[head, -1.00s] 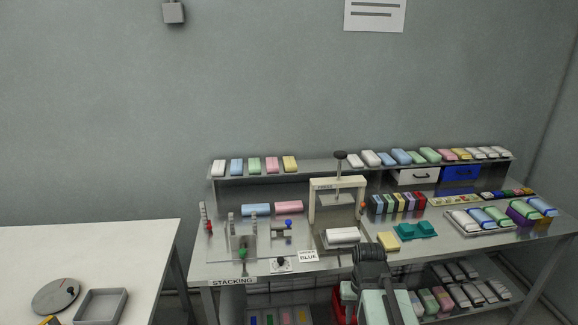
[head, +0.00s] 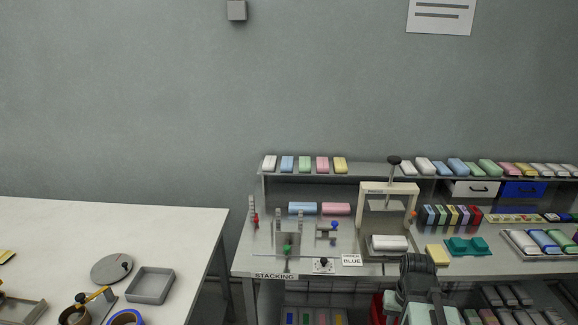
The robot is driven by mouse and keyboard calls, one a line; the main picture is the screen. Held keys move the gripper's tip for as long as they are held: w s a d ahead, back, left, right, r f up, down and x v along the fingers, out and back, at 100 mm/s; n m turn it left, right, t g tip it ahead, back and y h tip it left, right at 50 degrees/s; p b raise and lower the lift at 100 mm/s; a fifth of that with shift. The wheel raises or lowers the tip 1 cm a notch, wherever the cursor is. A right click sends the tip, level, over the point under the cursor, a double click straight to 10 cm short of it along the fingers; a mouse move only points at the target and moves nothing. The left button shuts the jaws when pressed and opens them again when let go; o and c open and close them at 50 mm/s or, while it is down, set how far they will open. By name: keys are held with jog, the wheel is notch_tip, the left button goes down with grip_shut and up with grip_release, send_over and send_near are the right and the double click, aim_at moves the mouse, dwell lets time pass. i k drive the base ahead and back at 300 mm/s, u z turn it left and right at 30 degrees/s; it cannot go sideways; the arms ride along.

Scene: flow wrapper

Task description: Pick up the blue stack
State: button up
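A blue stack (head: 302,208) lies on the steel bench under the shelf, left of a pink stack (head: 336,209). Other blue blocks are a small one on the shelf (head: 287,163) and one in the tray at the right (head: 541,238). A card reading BLUE (head: 351,260) stands at the bench's front edge. My gripper (head: 418,266) is dark and seen from behind at the bench's front edge, right of and nearer than the blue stack. Its fingers are hidden, so its opening does not show.
A cream press (head: 388,189) stands right of the stacks with a white stack (head: 390,242) at its base. A stacking fixture with upright posts (head: 289,222) stands in front of the blue stack. A white table (head: 190,230) is at the left, with a gap before the bench.

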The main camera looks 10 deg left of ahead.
aim_at(287, 165)
jog(key=u, duration=3.5)
jog(key=k, duration=0.8)
jog(key=z, duration=1.35)
jog(key=i, duration=0.95)
